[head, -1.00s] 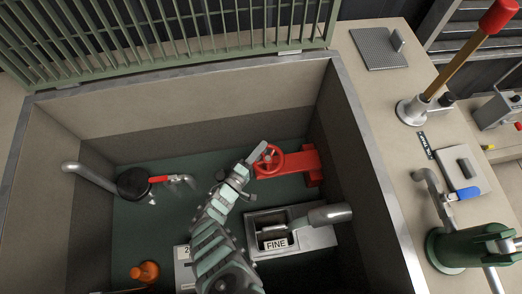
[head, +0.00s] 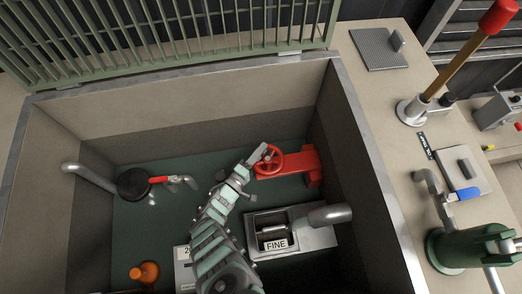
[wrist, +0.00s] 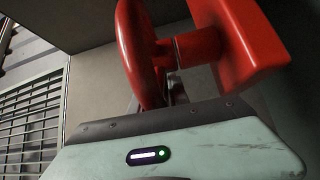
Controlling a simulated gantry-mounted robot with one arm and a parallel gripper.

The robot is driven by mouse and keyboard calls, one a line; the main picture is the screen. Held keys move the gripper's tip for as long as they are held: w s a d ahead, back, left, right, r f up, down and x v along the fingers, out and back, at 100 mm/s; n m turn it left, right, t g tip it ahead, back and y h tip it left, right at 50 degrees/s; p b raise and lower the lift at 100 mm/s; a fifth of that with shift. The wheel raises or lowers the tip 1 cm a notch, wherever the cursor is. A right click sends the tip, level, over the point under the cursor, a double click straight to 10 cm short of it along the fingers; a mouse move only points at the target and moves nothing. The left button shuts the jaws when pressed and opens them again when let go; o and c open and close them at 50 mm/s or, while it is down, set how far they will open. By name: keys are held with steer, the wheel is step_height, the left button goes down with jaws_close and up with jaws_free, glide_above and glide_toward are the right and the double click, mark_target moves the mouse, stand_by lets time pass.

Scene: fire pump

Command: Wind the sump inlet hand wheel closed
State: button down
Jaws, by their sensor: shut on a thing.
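The red sump inlet hand wheel (head: 276,167) stands at the left end of a red housing (head: 296,162) on the dark green pit floor. My gripper (head: 259,156) is at the left edge of the wheel, shut on its rim. In the wrist view the wheel (wrist: 136,48) is seen nearly edge-on just beyond my pale gripper body, joined by a short shaft to the red housing (wrist: 236,42). The fingertips and their contact with the rim are hidden in the wrist view.
The pit wall (head: 180,98) surrounds the wheel. A grey box labelled FINE (head: 315,240) and a thick pipe (head: 328,215) lie below it. A black disc with a red-handled valve (head: 133,184) and an orange fitting (head: 145,273) are at left. A green grating (head: 180,35) stands behind.

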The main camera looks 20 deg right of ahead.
steer(key=shift+w+d+f+m+g+h+b, duration=0.15)
steer(key=shift+m+g+h+b, duration=0.3)
steer(key=shift+g+b, duration=0.45)
steer(key=shift+d+r+m+g+b, duration=0.2)
steer(key=shift+m+g+b, duration=0.15)
steer(key=shift+b, duration=0.15)
steer(key=c, duration=1.3)
jaws_free()
steer(key=shift+a, duration=0.1)
steer(key=v, duration=1.1)
steer(key=shift+f+p, duration=0.15)
steer(key=shift+p, duration=0.2)
